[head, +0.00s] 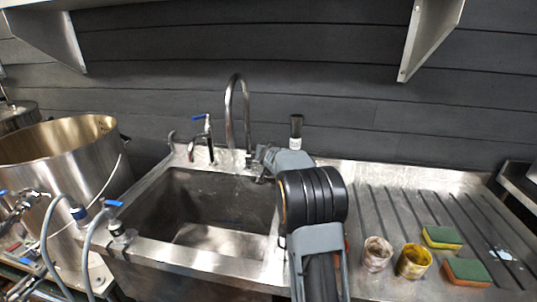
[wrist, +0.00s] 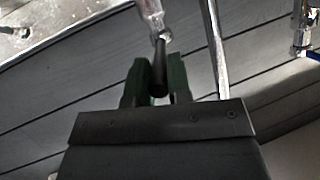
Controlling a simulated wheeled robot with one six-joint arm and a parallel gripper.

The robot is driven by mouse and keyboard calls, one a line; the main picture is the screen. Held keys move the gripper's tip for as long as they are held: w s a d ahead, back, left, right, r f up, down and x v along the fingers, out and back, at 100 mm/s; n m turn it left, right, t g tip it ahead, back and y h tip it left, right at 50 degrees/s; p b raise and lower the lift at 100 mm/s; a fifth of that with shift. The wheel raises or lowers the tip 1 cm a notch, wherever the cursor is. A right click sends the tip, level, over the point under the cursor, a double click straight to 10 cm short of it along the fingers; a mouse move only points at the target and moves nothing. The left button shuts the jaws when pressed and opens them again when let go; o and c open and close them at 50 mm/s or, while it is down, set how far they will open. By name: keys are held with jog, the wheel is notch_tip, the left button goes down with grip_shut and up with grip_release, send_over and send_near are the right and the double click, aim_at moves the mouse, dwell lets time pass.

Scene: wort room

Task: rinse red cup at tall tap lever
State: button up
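The tall tap (head: 237,112) stands at the back of the sink, its spout arching over the basin; its steel tube also shows in the wrist view (wrist: 215,45). My gripper (wrist: 160,84) is at the tap's base, and in the head view my arm mostly hides it. A dark lever (wrist: 159,62) on a steel stem lies between my green fingers. Whether both fingers press on it is unclear. No plainly red cup shows. A pale, reddish-stained cup (head: 377,254) stands upright on the drainboard, right of my arm, beside a yellow-stained cup (head: 413,261).
A smaller tap with a blue lever (head: 207,125) stands left of the tall tap. The sink basin (head: 155,205) looks empty. Two sponges (head: 442,237) (head: 467,271) lie on the drainboard (head: 385,205). A steel kettle (head: 65,165) stands left, with hoses. Shelf brackets (head: 432,38) hang above.

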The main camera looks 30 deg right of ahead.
jog(key=o, duration=0.4)
jog(key=shift+v, duration=3.75)
